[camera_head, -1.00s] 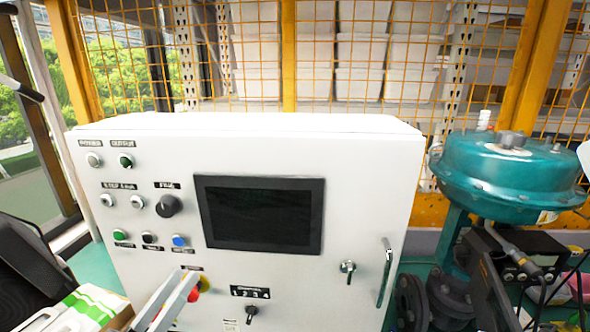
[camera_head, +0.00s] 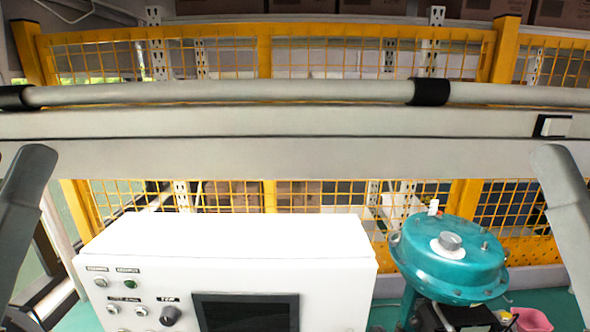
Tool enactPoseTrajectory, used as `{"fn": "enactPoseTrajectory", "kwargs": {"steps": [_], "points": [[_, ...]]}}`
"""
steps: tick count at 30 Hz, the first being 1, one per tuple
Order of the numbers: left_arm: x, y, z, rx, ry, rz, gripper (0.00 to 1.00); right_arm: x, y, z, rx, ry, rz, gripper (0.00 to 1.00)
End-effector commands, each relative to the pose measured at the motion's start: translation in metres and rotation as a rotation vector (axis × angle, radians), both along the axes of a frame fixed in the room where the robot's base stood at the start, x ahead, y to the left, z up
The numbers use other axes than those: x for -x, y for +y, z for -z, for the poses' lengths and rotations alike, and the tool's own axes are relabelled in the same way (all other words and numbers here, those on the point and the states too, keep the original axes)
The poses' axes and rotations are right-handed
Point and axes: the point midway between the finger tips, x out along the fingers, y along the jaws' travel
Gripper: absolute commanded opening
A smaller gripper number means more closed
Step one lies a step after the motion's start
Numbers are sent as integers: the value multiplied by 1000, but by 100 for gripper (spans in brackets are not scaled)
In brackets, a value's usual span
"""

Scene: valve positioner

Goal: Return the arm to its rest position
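Two grey links of my arms show at the left and right edges of the head view. Neither gripper is in view, so their fingers cannot be seen. The white control cabinet (camera_head: 225,240) stands below, with its lower part cut off by the bottom edge. The upper part of its dark screen (camera_head: 245,312), a black knob (camera_head: 170,315) and several small buttons show on its front. The teal round valve actuator (camera_head: 450,265) stands to the right of the cabinet. No arm touches the cabinet or the actuator in what shows.
A yellow mesh fence (camera_head: 340,50) runs behind, with shelving and boxes beyond it. My pale gantry beam crosses the view and hides part of the fence. A pink container (camera_head: 530,320) sits at the lower right on the green surface. The space above the cabinet looks clear.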

Motion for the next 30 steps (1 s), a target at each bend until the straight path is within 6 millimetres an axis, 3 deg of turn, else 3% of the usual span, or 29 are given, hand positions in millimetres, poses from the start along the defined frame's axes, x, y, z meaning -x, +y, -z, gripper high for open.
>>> {"fn": "enactPoseTrajectory", "kwargs": {"steps": [1, 6, 9, 13, 30], "points": [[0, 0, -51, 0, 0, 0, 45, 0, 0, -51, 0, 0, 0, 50], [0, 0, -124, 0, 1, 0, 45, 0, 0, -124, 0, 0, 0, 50], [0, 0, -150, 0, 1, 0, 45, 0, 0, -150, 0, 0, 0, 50], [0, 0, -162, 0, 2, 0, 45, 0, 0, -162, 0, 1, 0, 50], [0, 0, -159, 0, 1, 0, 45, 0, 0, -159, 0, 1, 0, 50]]}}
